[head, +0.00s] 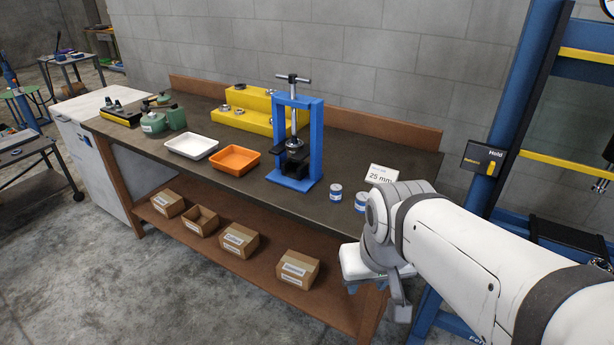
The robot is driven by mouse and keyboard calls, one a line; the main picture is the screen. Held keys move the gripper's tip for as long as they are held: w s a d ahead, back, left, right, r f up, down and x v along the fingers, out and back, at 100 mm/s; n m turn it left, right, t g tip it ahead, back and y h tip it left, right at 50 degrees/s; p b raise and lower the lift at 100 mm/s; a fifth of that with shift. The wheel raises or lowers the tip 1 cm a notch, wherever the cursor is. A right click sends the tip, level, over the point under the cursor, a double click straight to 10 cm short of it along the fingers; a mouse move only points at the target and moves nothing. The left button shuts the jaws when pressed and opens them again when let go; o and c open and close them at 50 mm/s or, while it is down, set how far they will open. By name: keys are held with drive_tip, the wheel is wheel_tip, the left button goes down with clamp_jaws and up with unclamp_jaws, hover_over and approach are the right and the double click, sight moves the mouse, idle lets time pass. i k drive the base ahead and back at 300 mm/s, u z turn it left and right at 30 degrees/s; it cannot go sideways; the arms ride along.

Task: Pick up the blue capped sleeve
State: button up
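Two small cylinders with blue and white bands stand upright on the dark workbench, right of the blue press. The left cylinder (336,192) is fully in view. The right cylinder (361,201) stands close to my arm's wrist. Both are too small to tell which one is the blue capped sleeve or to make out a cap. My white arm reaches in from the right, and its end hangs in front of the bench's right front edge, nearer the camera than the cylinders. My gripper's fingers cannot be made out clearly, and I see nothing held.
A blue press (315,140) stands left of the cylinders; a "25 mm" sign (381,174) stands behind them. An orange tray (236,159), white tray (191,146) and yellow stepped stand (246,113) are further left. Several cardboard boxes sit on the lower shelf. A blue frame rises at right.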

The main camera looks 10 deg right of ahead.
sight(335, 189)
drive_tip(key=z, duration=0.2)
drive_tip(key=i, duration=0.85)
drive_tip(key=u, duration=0.1)
